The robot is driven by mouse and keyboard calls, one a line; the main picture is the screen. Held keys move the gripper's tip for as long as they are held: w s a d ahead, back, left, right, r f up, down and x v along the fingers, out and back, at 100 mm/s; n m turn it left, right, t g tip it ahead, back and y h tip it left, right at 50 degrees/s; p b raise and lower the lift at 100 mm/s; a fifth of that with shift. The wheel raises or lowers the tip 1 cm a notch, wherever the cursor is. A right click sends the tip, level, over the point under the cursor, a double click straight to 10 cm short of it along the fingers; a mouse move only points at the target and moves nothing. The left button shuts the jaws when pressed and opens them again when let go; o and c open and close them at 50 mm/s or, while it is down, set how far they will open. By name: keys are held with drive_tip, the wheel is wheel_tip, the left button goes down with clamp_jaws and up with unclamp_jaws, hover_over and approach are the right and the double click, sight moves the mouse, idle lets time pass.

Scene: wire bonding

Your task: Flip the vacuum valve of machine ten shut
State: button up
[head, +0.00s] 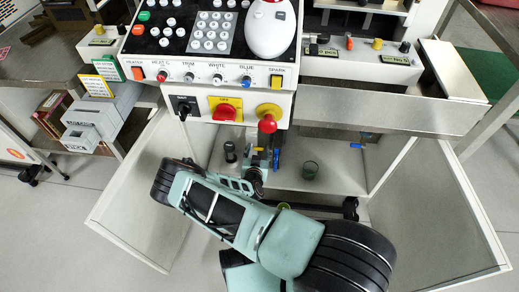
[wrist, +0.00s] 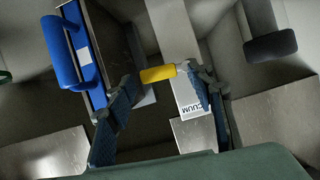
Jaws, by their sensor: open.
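A yellow valve lever (wrist: 158,74) on a short metal stem lies crosswise between the fingertips of my gripper (wrist: 163,80) in the wrist view. A white label (wrist: 197,108) just below it shows the letters "CUUM", the rest cut off by a finger. My gripper is open, one finger on each side of the lever; I cannot tell whether either touches it. In the head view my arm reaches into the open cabinet (head: 325,178) under the console, and the gripper and valve there are small and mostly hidden.
A blue handle (wrist: 62,52) stands left of my fingers, and a black knob (wrist: 270,46) is at the upper right. In the head view, the control console (head: 200,72) overhangs the cabinet. Open doors (head: 140,190) flank my arm.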

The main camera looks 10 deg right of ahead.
drive_tip(key=shift+c, duration=0.6)
drive_tip(key=c, duration=1)
drive_tip(key=shift+c, duration=0.2)
drive_tip(key=shift+w+a+f+m+t+y, duration=0.1)
drive_tip(key=shift+a+f+m+t+y, duration=0.15)
drive_tip(key=shift+f+m+t+y, duration=1.15)
drive_tip(key=shift+w+a+r+m+t+y, duration=0.1)
drive_tip(key=shift+a+m+y, duration=0.15)
drive_tip(key=shift+m, duration=2.3)
drive_tip(key=shift+w+a+f+m+t+y, duration=0.15)
drive_tip(key=shift+f+m+t+y, duration=0.65)
drive_tip(key=shift+m, duration=1.15)
drive_tip(key=shift+a, duration=0.15)
